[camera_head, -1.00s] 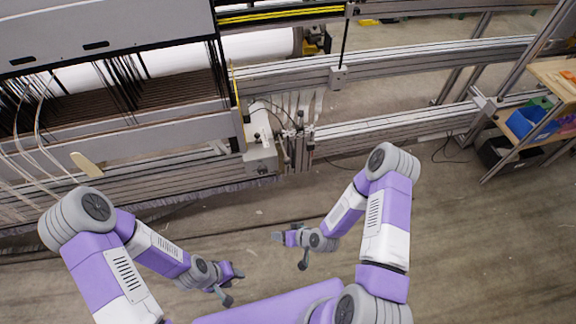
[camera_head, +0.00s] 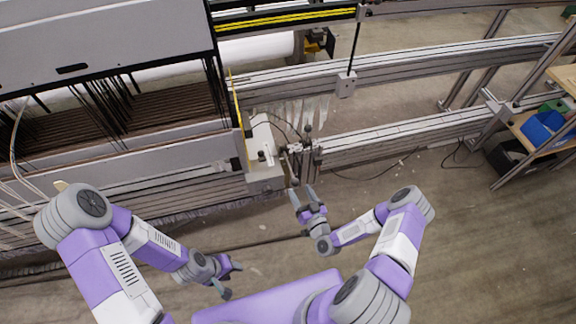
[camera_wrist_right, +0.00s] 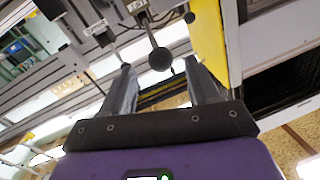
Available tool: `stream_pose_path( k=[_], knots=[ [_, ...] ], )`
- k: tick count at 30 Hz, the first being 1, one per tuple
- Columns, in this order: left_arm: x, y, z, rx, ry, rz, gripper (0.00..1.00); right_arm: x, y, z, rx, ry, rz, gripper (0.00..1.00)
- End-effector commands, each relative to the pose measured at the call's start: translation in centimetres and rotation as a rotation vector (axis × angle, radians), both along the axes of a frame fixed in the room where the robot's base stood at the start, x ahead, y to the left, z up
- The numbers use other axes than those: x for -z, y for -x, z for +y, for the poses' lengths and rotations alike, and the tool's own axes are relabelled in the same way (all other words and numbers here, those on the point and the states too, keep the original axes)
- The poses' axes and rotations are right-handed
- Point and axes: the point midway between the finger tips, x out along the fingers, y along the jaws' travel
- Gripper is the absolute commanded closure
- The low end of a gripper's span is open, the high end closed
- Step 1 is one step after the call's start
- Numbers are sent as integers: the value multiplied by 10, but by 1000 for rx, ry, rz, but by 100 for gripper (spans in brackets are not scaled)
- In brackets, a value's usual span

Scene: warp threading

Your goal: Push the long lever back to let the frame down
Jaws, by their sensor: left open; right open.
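A lever with a round dark knob (camera_wrist_right: 160,58) shows in the right wrist view, its thin rod running up from the knob. The knob appears between the fingertips of my right gripper (camera_wrist_right: 158,68); I cannot tell if it touches them. In the head view my right gripper (camera_head: 302,191) is open in front of the machine's lever unit, close to a small dark knob (camera_head: 295,182). A second dark knob (camera_head: 308,128) stands farther back. My left gripper (camera_head: 232,281) is open and empty, low over the floor. The frame (camera_head: 110,95) with dark hanging strips is at the left.
A pale housing (camera_head: 265,176) stands just left of the levers. Long metal rails (camera_head: 400,130) run to the right. A shelf with a blue bin (camera_head: 541,127) is at the far right. The floor (camera_head: 480,250) in front is open.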

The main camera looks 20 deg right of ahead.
Motion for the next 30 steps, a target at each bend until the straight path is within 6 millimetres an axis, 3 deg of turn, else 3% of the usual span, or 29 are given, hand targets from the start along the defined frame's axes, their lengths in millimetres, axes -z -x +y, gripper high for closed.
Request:
stream_pose_path(
  k=[15,27,30],
  knots=[
    [18,1,0,0,0,1,57,2,-66,7,0,1,-1,40],
    [18,0,0,0,0,1,57,0,-75,9,0,0,1,40],
    [18,0,0,0,0,1,57,0,-75,9,-1,0,1,55]
  ],
)
